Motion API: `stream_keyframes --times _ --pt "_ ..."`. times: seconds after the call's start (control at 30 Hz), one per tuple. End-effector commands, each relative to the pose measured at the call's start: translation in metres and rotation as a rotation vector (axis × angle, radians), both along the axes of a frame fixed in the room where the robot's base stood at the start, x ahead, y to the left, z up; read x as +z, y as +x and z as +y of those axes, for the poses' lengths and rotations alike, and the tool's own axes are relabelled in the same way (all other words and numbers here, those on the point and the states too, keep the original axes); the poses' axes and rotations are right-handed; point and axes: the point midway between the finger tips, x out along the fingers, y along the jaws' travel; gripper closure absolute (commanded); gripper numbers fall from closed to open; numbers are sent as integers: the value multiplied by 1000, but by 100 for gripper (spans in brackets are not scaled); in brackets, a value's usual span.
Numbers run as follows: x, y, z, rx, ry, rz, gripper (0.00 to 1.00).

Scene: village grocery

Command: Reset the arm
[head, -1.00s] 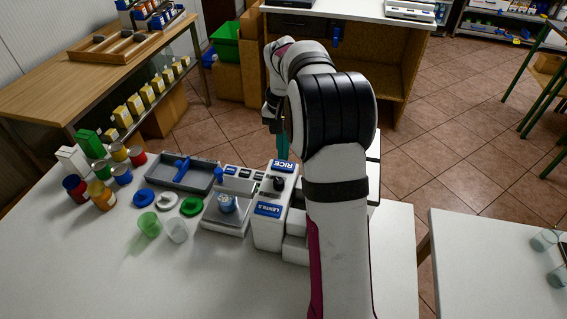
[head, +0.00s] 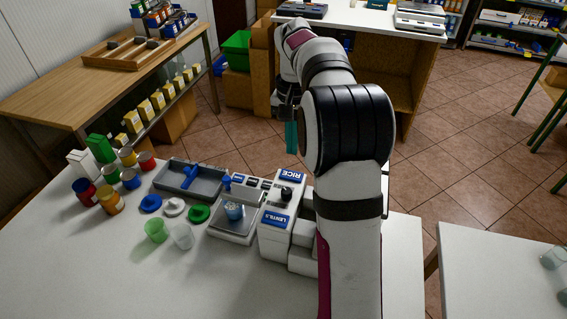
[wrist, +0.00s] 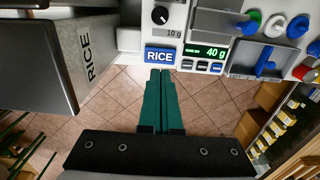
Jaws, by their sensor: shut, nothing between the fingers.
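My gripper (wrist: 160,85) is shut and empty, its two green fingers pressed together in the wrist view. In the head view my gripper (head: 291,150) hangs from the raised arm, pointing down, beyond the far edge of the white table (head: 110,265). The RICE dispenser (head: 290,179) and the LENTILS dispenser (head: 274,225) stand just nearer than it. In the wrist view the fingertips appear just below the RICE label (wrist: 161,56), with floor behind the fingers. I cannot tell the exact gap. My arm hides part of the table's right side.
A scale (head: 233,228) with a blue-filled cup (head: 235,211) stands left of the dispensers; its display (wrist: 207,51) reads 40 g. A grey divided tray (head: 207,192), several jars, coloured lids, a green cup (head: 156,231) and a clear cup (head: 183,237) stand further left. The table's front is clear.

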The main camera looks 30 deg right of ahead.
Motion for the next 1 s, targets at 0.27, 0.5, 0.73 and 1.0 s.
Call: stream_keyframes --times 0.27,0.5,0.73,1.0 --pt "23 -38 54 64 26 -9 100" --pt "14 -212 183 242 120 -14 100" --pt "-25 -293 212 303 159 -7 100" --pt "-26 -295 212 303 161 -4 100"
